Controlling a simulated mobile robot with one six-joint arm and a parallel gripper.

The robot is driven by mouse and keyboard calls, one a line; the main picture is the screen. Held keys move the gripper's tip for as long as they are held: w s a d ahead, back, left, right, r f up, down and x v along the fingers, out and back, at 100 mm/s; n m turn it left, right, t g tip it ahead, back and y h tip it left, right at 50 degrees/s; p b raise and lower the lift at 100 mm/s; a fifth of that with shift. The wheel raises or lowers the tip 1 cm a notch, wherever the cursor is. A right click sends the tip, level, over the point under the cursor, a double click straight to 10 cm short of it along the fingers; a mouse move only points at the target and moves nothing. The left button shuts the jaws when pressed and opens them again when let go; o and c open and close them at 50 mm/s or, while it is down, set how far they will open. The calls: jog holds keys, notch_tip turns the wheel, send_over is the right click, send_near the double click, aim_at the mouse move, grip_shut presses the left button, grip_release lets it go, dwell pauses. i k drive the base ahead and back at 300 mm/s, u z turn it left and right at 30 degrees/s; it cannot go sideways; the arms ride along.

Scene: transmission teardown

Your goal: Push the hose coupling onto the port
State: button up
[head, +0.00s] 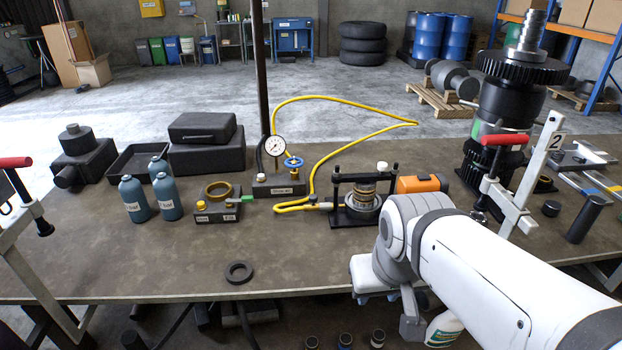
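A yellow hose (345,99) rises behind the gauge block (279,186), loops right, and comes back to the table. Its near end lies in a bend left of a black fixture (356,214). A small grey piece, seemingly the hose coupling (325,206), sits at that end, close to the fixture's left side. I cannot tell whether it is on a port or only beside it. My white arm reaches in from the lower right, with its wrist at the table's front edge, right of and nearer than the fixture. My gripper's fingers cannot be made out.
A pressure gauge (274,147) and blue handwheel (293,163) stand on the block. An orange box (422,184) is right of the fixture. A tall gear assembly (507,110) and red-handled clamp (504,160) stand right. A black ring (239,272) lies on open front tabletop.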

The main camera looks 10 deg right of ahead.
aim_at(327, 206)
jog(key=z, duration=0.95)
jog(key=k, duration=0.6)
jog(key=u, duration=0.85)
jog(key=i, duration=1)
jog(key=u, duration=0.05)
